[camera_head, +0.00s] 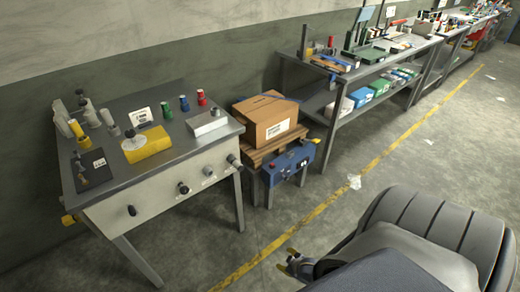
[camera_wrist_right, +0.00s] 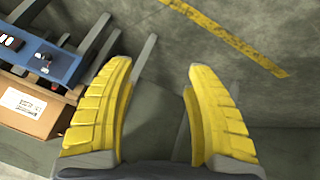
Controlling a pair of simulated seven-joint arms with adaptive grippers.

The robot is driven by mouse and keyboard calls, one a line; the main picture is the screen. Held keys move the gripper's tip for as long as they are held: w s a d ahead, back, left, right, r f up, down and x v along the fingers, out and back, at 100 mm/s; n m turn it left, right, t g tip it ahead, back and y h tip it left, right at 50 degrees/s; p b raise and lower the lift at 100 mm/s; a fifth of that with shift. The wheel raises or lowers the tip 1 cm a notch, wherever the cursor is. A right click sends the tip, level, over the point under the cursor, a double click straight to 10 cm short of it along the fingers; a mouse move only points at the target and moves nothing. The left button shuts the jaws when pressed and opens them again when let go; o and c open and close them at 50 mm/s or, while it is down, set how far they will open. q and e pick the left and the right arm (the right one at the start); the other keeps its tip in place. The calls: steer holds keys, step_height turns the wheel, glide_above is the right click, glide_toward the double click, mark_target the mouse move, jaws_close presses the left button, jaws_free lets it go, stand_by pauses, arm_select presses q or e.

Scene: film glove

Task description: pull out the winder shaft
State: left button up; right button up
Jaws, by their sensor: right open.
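The grey workbench (camera_head: 190,180) at the left has several dark knobs on its pale front panel. They include a black knob at its left (camera_head: 131,211), one at the middle (camera_head: 183,188) and one near the right corner (camera_head: 233,160). I cannot tell which part is the winder shaft. My right gripper (camera_head: 286,262) is low over the floor, right of the bench and apart from it. In the right wrist view its yellow fingers (camera_wrist_right: 156,68) are spread and empty. My left gripper is not in view.
A cardboard box (camera_head: 268,118) sits on a wooden pallet, with a blue control box (camera_head: 288,163) in front; the blue box also shows in the wrist view (camera_wrist_right: 40,52). A long cluttered bench (camera_head: 375,65) runs along the wall. Floor around the yellow line (camera_head: 330,197) is mostly clear.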

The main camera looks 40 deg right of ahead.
steer(key=w+d+r+t, duration=0.2)
steer(key=w+r, duration=0.6)
steer(key=r, duration=0.1)
steer(key=m+t, duration=0.2)
steer(key=t, duration=0.2)
glide_toward(241, 168)
steer(key=x, duration=1.1)
steer(key=shift+w+f, duration=0.1)
steer(key=shift+w, duration=0.15)
steer(key=shift+c, duration=0.5)
jaws_close()
